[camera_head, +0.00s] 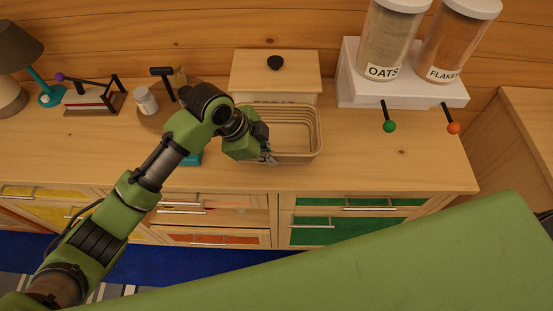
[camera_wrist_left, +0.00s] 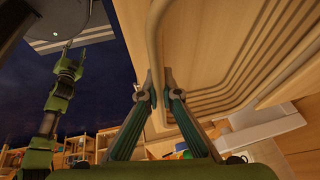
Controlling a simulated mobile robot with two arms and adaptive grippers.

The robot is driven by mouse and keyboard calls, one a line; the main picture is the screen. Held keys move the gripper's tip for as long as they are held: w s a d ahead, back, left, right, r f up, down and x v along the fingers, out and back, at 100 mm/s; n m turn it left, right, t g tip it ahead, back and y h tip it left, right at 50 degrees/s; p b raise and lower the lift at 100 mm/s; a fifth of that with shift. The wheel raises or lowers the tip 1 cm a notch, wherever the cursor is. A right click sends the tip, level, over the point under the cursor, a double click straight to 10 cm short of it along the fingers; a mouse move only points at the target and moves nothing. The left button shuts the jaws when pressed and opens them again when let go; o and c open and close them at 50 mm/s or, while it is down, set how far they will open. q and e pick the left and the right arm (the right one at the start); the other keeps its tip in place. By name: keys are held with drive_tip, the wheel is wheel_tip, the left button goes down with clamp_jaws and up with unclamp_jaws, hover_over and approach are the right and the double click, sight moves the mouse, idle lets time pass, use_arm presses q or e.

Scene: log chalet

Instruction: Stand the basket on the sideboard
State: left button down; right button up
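The basket (camera_head: 318,143) is a beige, open box with rounded corners and ribbed walls. In the head view it appears upright over the front middle of the sideboard (camera_head: 400,160); its underside is hidden, so I cannot tell whether it touches the top. My left gripper (camera_head: 268,157) is at the basket's left side. In the left wrist view, the gripper (camera_wrist_left: 159,80) has its two fingers closed in on the rim of the basket (camera_wrist_left: 225,85), with the rim between the fingertips.
A wooden box with a black knob (camera_head: 275,63) stands behind the basket. A white riser (camera_head: 430,93) carries oats (camera_head: 390,40) and flakes (camera_head: 455,40) jars. A small jar (camera_head: 146,99), a lever device (camera_head: 92,97) and a lamp (camera_head: 18,55) are left. The sideboard's right front is clear.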

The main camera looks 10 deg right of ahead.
use_arm(q)
drive_tip(key=shift+x, duration=0.85)
drive_tip(key=shift+w+d+f, duration=0.1)
drive_tip(key=shift+d+f, duration=0.15)
drive_tip(key=shift+d, duration=0.1)
wheel_tip(320, 180, down, 3)
drive_tip(key=shift+d+r+p, duration=0.1)
drive_tip(key=shift+d+p, duration=0.05)
drive_tip(key=shift+p, duration=0.85)
use_arm(e)
drive_tip(key=shift+a+r, duration=0.15)
drive_tip(key=shift+r, duration=0.45)
drive_tip(key=shift+a+r, duration=0.15)
drive_tip(key=shift+r, duration=0.4)
use_arm(q)
drive_tip(key=c, duration=2.3)
unclamp_jaws()
drive_tip(key=shift+f, duration=0.25)
use_arm(e)
drive_tip(key=shift+d, duration=0.45)
use_arm(q)
drive_tip(key=shift+r, duration=0.2)
drive_tip(key=shift+b+v, duration=1.1)
drive_tip(key=shift+v, duration=4.8)
use_arm(e)
drive_tip(key=shift+f, duration=1.05)
